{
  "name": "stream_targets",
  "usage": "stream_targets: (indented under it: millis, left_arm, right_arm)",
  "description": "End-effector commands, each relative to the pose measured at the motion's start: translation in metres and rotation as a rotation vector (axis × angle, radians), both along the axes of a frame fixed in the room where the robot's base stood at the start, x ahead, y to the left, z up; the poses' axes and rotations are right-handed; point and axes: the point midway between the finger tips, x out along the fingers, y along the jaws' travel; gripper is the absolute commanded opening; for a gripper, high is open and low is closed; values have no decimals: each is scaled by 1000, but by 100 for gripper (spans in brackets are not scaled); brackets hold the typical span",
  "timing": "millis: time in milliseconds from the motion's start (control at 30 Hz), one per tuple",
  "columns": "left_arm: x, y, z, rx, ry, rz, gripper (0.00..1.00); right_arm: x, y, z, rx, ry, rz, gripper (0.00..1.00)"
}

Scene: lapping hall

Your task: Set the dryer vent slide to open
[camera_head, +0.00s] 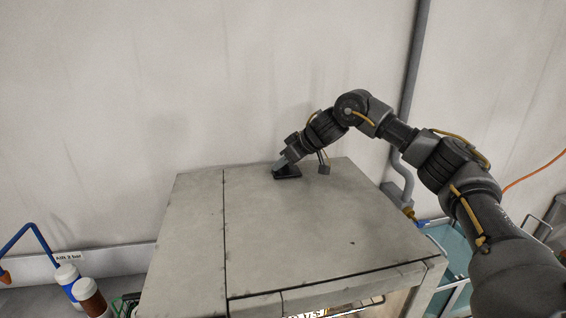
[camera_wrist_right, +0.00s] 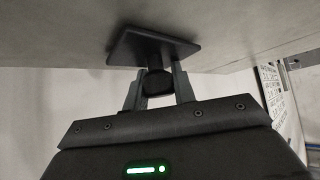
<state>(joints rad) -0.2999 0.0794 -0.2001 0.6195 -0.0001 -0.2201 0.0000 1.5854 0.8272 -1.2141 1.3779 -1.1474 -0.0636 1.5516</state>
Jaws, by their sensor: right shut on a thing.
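The dryer (camera_head: 290,225) is a grey box with a flat top, in the middle of the head view. The vent slide (camera_head: 288,174) is a small dark piece on its top, near the back edge. In the right wrist view its dark flat plate (camera_wrist_right: 150,47) lies against the grey surface, with a dark knob (camera_wrist_right: 157,84) standing off it. My right gripper (camera_head: 280,166) reaches it from the right. In the wrist view the fingers of my right gripper (camera_wrist_right: 157,88) are shut on the knob from both sides. My left gripper is not in view.
A pale wall (camera_head: 200,90) stands close behind the dryer, with a grey vertical pipe (camera_head: 414,70) at the right. Brown and blue-white containers (camera_head: 90,294) and a blue hose (camera_head: 32,232) are at the lower left. Most of the dryer top is clear.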

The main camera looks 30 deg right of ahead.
Motion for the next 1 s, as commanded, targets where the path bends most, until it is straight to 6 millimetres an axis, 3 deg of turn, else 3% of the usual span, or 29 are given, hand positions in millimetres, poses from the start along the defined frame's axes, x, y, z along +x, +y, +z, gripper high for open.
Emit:
stream_targets:
  millis: [167, 533, 867, 900, 1000]
  left_arm:
    - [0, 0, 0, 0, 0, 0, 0]
    - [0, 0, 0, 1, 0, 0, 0]
    - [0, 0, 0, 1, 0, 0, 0]
    - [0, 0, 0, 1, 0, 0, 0]
    - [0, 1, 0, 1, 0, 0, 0]
  right_arm:
    - [0, -2, 0, 1, -1, -1, 0]
    - [-15, -60, 1, 1, -1, -4, 0]
    - [-16, -65, 2, -1, -3, -6, 0]
    - [-16, -65, 2, -1, -3, -6, 31]
    - [-16, -64, 1, -1, -3, -4, 44]
